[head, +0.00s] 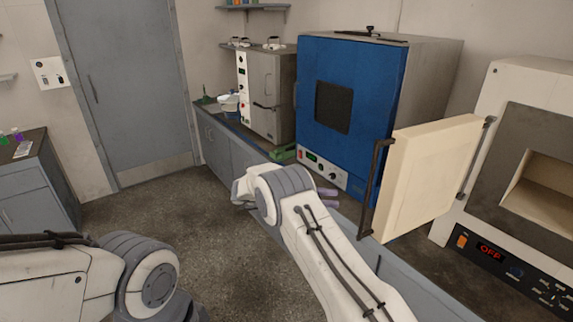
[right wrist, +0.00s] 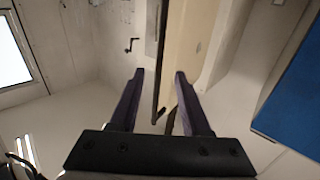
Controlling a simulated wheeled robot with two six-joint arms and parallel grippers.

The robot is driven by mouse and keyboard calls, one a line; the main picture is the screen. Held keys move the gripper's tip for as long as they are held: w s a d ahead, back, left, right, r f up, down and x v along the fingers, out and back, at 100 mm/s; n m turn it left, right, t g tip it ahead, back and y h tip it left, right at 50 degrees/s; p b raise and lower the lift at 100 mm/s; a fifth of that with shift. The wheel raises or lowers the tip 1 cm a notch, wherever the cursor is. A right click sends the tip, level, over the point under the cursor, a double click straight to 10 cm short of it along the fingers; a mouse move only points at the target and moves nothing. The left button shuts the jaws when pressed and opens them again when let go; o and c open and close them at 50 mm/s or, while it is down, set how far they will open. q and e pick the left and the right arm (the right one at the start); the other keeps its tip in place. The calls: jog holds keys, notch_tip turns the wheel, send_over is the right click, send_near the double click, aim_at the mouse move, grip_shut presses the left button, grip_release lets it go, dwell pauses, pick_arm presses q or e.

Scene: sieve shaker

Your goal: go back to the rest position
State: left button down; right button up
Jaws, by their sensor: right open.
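My right gripper (head: 329,197) shows in the head view only as purple fingertips past my right forearm, left of the open furnace door (head: 428,180). In the right wrist view my right gripper (right wrist: 159,74) has its two purple fingers spread apart, with nothing held. The dark door handle (head: 374,185) stands to the right of the fingertips in the head view, with a gap between. In the right wrist view the handle (right wrist: 157,60) shows between the fingers; its distance is hard to tell. My left arm enters at lower left; its gripper is out of view.
The white furnace (head: 478,220) at right has its door swung open and its display reads OFF. A blue oven (head: 375,90) and a smaller grey oven (head: 268,90) stand along the grey counter. The floor (head: 200,215) at left is clear.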

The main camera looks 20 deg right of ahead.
jog(key=w+d+r+n+t+y, duration=0.1)
jog(key=w+r+n+t, duration=0.3)
jog(key=w+t, duration=0.35)
jog(key=w+d+r+n+t+y, duration=0.2)
jog(key=w+r+n+t, duration=0.3)
jog(key=t, duration=0.4)
jog(key=s+a+f+n+t+y, duration=0.2)
jog(key=a+f+n+t+y, duration=0.1)
jog(key=a+n+y, duration=0.55)
jog(key=s+a+f+n+g+y, duration=0.1)
jog(key=s+f+n+g+y, duration=0.15)
jog(key=s, duration=0.75)
jog(key=s+a+f+n+g+y, duration=0.15)
jog(key=s+f+g, duration=0.25)
jog(key=s, duration=0.6)
jog(key=s+a+f+n+g+y, duration=0.1)
jog(key=s+a+f+g, duration=0.2)
jog(key=s, duration=0.6)
jog(key=s+a+f+n+g+y+b, duration=0.1)
jog(key=s+a+f+n+g+b, duration=0.2)
jog(key=s+a+n+b, duration=0.4)
jog(key=s+a+b, duration=0.1)
jog(key=s+a, duration=0.4)
jog(key=s, duration=0.2)
jog(key=shift+s+a, duration=0.2)
jog(key=shift+a, duration=0.1)
